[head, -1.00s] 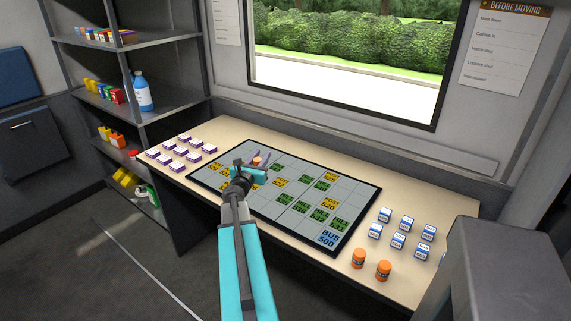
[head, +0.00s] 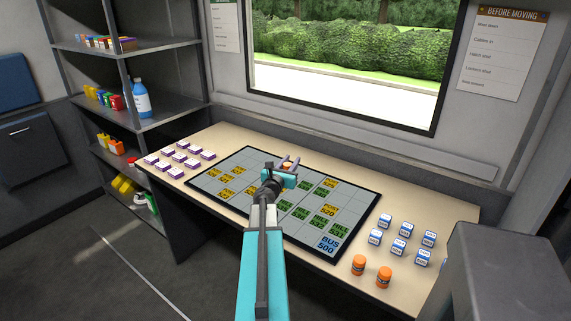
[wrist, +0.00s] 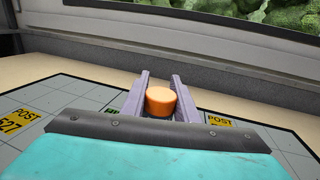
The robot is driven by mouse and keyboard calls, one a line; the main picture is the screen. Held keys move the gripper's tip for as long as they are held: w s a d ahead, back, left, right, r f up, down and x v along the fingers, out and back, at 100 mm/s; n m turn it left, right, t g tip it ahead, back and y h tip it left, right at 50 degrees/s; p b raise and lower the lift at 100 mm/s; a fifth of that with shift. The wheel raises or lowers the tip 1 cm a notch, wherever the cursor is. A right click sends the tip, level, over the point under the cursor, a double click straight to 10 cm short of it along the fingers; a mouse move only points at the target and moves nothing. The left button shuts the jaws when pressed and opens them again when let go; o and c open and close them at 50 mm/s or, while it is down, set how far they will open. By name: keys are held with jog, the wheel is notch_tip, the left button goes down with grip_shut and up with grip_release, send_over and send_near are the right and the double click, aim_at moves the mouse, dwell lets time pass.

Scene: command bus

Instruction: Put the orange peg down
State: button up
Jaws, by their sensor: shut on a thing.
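The orange peg (wrist: 161,101) is between the two fingers of my gripper (wrist: 160,95) in the wrist view, and the jaws are shut on it. In the head view my gripper (head: 288,164) is over the far middle part of the gridded board (head: 240,165), with a bit of the peg's orange showing between the fingers. The peg's lower part is hidden, so I cannot tell whether it touches the board.
Yellow and green labelled cells mark the board. White-and-purple blocks (head: 180,155) stand at the desk's left, white-and-blue blocks (head: 400,230) at its right. Two orange pegs (head: 358,265) stand near the front right edge. A window wall is behind; a shelf (head: 150,110) is at left.

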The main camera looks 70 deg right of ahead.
jog(key=shift+w+d+f+p, duration=0.25)
jog(key=shift+w+d+p, duration=0.5)
jog(key=shift+d, duration=1.55)
jog(key=shift+w+d+f+p, duration=0.2)
jog(key=shift+w+d+p, duration=0.2)
jog(key=shift+w+d, duration=1.35)
jog(key=shift+w+d+f+p, duration=0.25)
jog(key=shift+w+d+p, duration=0.25)
jog(key=shift+d, duration=2.35)
jog(key=shift+d, duration=0.25)
jog(key=shift+w+d+f, duration=0.15)
jog(key=shift+d, duration=0.05)
jog(key=shift+a+f+p, duration=0.1)
jog(key=shift+f+p, duration=0.55)
jog(key=shift+f, duration=1)
jog(key=shift+f, duration=0.15)
jog(key=o, duration=1.1)
jog(key=shift+c, duration=0.2)
jog(key=shift+r, duration=0.25)
